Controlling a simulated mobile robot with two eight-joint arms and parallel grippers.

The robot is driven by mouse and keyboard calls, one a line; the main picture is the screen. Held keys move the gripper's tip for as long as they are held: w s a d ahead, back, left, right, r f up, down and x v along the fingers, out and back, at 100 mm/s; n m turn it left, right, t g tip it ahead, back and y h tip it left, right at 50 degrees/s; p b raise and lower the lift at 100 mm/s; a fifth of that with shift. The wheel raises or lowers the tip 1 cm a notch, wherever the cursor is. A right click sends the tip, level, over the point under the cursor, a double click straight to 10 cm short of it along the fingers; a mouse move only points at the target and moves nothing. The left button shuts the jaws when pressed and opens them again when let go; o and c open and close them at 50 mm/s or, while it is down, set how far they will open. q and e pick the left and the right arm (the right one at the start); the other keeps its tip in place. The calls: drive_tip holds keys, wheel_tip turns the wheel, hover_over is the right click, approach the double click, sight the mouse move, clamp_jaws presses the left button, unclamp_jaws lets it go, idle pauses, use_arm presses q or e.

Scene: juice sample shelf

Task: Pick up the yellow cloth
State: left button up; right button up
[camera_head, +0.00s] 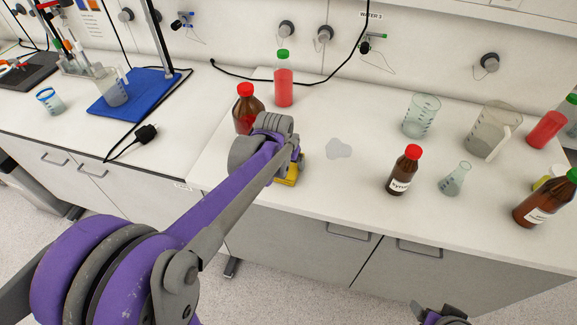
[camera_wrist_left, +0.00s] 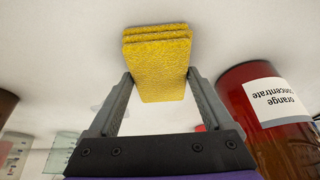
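The yellow cloth (camera_head: 287,180) is a small folded pad on the white bench near its front edge. In the head view, my left gripper (camera_head: 293,165) largely covers it. In the left wrist view, the cloth (camera_wrist_left: 162,75) lies between the tips of my left gripper (camera_wrist_left: 160,76), with a finger along each side. The fingers are wide apart, and thin gaps seem to show beside the cloth. My right gripper (camera_head: 442,315) shows only in part at the bottom edge of the head view; its fingers are unclear.
A red-capped brown bottle (camera_head: 246,112) stands close behind my left gripper; an orange concentrate bottle (camera_wrist_left: 268,110) shows beside the right finger. A clear puddle (camera_head: 340,148) lies right of the cloth. A syrup bottle (camera_head: 404,172) and a flask (camera_head: 455,180) stand farther right.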

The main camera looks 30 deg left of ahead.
sight(288, 165)
use_arm(q)
drive_tip(key=c, duration=0.4)
drive_tip(key=shift+r, duration=0.1)
drive_tip(key=shift+c, duration=0.2)
wheel_tip(288, 165, up, 10)
drive_tip(key=shift+p, duration=0.35)
drive_tip(key=o, duration=0.8)
drive_tip(key=c, duration=0.7)
